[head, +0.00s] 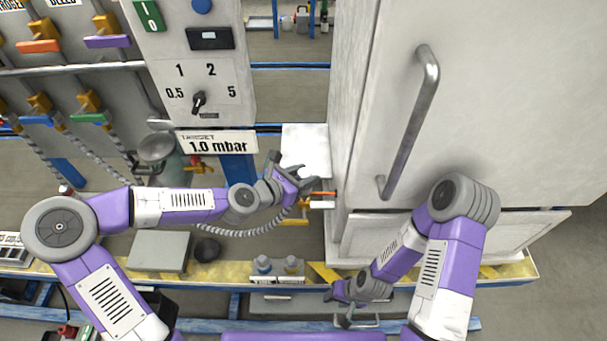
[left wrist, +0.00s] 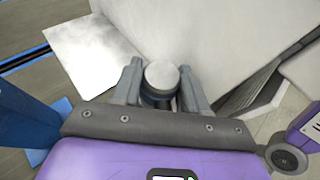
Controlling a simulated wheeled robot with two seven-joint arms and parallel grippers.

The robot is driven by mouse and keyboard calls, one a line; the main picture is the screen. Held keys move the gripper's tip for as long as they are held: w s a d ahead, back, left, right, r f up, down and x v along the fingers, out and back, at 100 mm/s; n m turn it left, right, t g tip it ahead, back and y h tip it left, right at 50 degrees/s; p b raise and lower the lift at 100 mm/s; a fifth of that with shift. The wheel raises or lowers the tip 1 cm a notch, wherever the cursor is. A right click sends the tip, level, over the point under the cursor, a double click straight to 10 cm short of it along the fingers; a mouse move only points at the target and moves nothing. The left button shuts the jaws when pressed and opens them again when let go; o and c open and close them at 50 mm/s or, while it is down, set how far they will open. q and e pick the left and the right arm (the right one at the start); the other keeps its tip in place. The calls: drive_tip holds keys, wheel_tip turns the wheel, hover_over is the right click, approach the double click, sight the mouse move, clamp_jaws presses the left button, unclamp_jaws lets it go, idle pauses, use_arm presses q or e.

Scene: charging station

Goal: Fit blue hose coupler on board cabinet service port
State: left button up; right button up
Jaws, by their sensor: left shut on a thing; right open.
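My left gripper (head: 296,186) reaches in at the left side of the large white cabinet (head: 385,75). It is shut on a short cylinder with a pale round end and a dark blue-grey body, likely the hose coupler (left wrist: 160,85), seen between the fingers in the left wrist view. A ribbed grey hose (head: 245,233) curves up toward this gripper. A small fitting with an orange lever and white tag (head: 322,199), possibly the service port, sits just right of the gripper on the cabinet side. I cannot tell whether coupler and port touch. My right gripper (head: 345,303) is open, low at the front.
A panel with a dial (head: 198,102) and a "1.0 mbar" sign (head: 217,143) stands left. Two small capped fittings (head: 277,266) sit on the yellow bench edge. A grey box (head: 159,250) and a dark round knob (head: 207,249) lie left of them. A metal handle (head: 357,322) is near my right gripper.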

use_arm(q)
drive_tip(key=shift+f+b, duration=0.6)
drive_tip(key=shift+f, duration=0.3)
drive_tip(key=o, duration=1.3)
drive_tip(key=shift+c, duration=0.2)
drive_tip(key=p+v, duration=0.3)
drive_tip(key=v, duration=0.4)
drive_tip(key=shift+s+a, duration=0.2)
drive_tip(key=shift+s, duration=0.05)
